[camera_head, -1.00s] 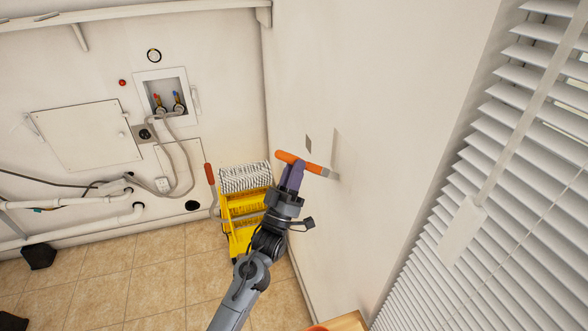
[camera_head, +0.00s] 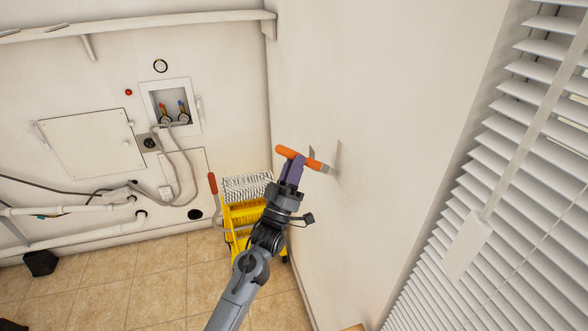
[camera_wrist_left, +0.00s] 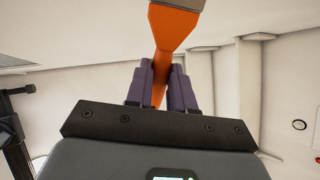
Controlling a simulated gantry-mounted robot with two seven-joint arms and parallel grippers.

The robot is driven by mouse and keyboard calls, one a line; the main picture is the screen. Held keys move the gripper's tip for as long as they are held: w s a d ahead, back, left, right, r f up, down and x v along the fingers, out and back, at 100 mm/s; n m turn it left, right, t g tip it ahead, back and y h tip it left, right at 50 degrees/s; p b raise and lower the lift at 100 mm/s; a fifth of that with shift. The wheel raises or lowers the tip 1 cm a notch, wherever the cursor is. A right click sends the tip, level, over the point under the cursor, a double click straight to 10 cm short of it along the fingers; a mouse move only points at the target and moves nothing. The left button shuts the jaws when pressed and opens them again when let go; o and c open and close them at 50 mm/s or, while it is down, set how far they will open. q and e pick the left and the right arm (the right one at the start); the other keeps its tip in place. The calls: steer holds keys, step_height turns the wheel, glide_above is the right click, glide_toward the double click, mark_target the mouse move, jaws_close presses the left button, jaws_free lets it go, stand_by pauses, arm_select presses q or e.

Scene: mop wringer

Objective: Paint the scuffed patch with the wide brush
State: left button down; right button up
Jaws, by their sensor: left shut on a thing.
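My left gripper (camera_head: 292,170) is shut on the orange handle of the wide brush (camera_head: 290,152), near the right-hand wall. The brush's metal end (camera_head: 325,168) points right, towards that wall; I cannot tell if its tip touches. In the left wrist view the orange handle (camera_wrist_left: 175,32) sits between the purple fingers (camera_wrist_left: 160,85), its grey end cut off at the top edge. A small dark grey patch (camera_head: 311,153) shows on the wall just above the brush. A paler grey mark (camera_head: 337,152) lies beside the brush tip; I cannot tell whether it is shadow. My right gripper is out of view.
A yellow mop wringer bucket (camera_head: 245,213) stands on the tiled floor (camera_head: 150,275) in the corner below the gripper. White blinds (camera_head: 500,170) hang at the right. Pipes and a water valve box (camera_head: 170,105) are on the left wall. The upper right-hand wall is clear.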

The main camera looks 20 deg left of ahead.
arm_select(q)
steer(key=shift+r+p, duration=3.2)
steer(key=shift+r, duration=1.7)
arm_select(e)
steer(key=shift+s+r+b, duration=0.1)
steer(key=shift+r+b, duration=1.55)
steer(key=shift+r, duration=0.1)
arm_select(q)
step_height(320, 180, down, 9)
steer(key=b, duration=0.2)
steer(key=shift+r, duration=0.2)
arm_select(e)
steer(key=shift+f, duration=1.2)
arm_select(q)
steer(key=shift+f+b, duration=0.1)
steer(key=shift+b, duration=0.2)
arm_select(e)
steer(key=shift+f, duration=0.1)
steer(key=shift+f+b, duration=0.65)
steer(key=shift+b, duration=0.65)
arm_select(q)
step_height(320, 180, down, 4)
steer(key=shift+s+d+r, duration=0.1)
